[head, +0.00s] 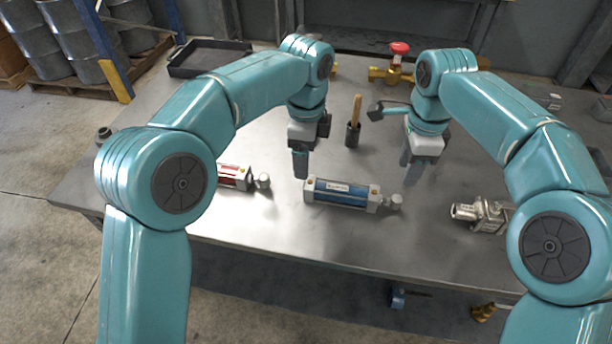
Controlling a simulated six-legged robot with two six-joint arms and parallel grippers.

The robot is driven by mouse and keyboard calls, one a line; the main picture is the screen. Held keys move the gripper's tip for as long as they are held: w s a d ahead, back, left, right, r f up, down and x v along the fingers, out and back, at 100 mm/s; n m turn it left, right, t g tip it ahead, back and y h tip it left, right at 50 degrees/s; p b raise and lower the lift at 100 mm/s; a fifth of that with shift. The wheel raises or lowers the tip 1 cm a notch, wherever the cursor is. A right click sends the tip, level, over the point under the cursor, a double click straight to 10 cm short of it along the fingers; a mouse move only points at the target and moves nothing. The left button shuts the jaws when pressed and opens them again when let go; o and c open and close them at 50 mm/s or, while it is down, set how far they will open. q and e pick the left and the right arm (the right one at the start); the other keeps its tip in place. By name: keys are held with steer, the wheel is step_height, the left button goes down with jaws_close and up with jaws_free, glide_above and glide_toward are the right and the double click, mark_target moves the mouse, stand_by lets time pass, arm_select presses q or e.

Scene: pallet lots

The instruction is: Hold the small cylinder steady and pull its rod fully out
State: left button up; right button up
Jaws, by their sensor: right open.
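A blue-bodied cylinder (345,193) with pale end caps lies on the metal table, with a silver rod end (395,201) at its right. A smaller-looking red-bodied cylinder (233,176) lies to its left, partly hidden by my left arm, with its rod end (263,181) at the right. Both rods look mostly in. My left gripper (300,165) points down behind the blue cylinder's left end, apart from the red one; its finger gap cannot be made out. My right gripper (406,158) is open and empty, behind and above the blue cylinder's rod end.
A brass valve with a red knob (399,55) is at the back. A silver fitting (480,213) lies at right, a black tray (210,58) back left. The table (300,235) is clear in front.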

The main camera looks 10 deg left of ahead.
mark_target(306, 184)
arm_select(q)
step_height(306, 184, down, 9)
steer(key=shift+s+f, duration=0.25)
steer(key=shift+f, duration=0.15)
steer(key=shift+f, duration=0.1)
steer(key=shift+c, duration=0.3)
